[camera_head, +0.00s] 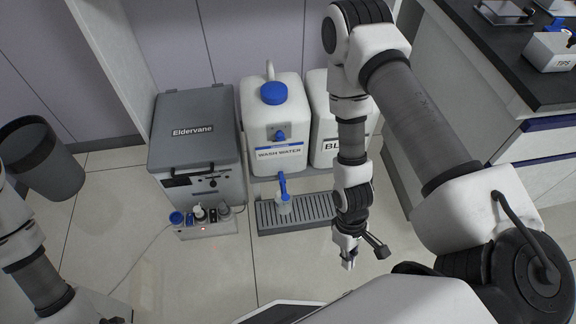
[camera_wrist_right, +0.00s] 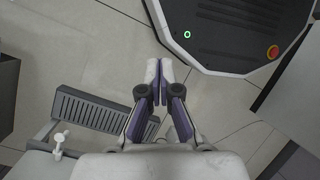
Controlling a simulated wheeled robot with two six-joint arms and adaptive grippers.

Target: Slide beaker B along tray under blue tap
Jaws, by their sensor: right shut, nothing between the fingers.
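The grey slatted tray (camera_head: 315,208) lies on the floor in front of two white containers; it also shows in the left of the wrist view (camera_wrist_right: 90,110). The blue tap (camera_head: 283,184) hangs from the WASH WATER container over the tray's left part. A small pale beaker (camera_head: 284,205) appears to stand on the tray just below that tap; its letter is not readable. My right gripper (camera_head: 347,264) is shut and empty, to the right of and nearer than the tray. Its fingertips touch in the wrist view (camera_wrist_right: 160,70). My left arm shows at the left edge, but its fingers do not.
The WASH WATER container (camera_head: 275,130) stands beside a second white container (camera_head: 325,140), partly hidden by my right arm. A grey Eldervane box (camera_head: 195,135) and a small rack of bottles (camera_head: 205,222) are left of the tray. A dark bin (camera_head: 42,160) is further left.

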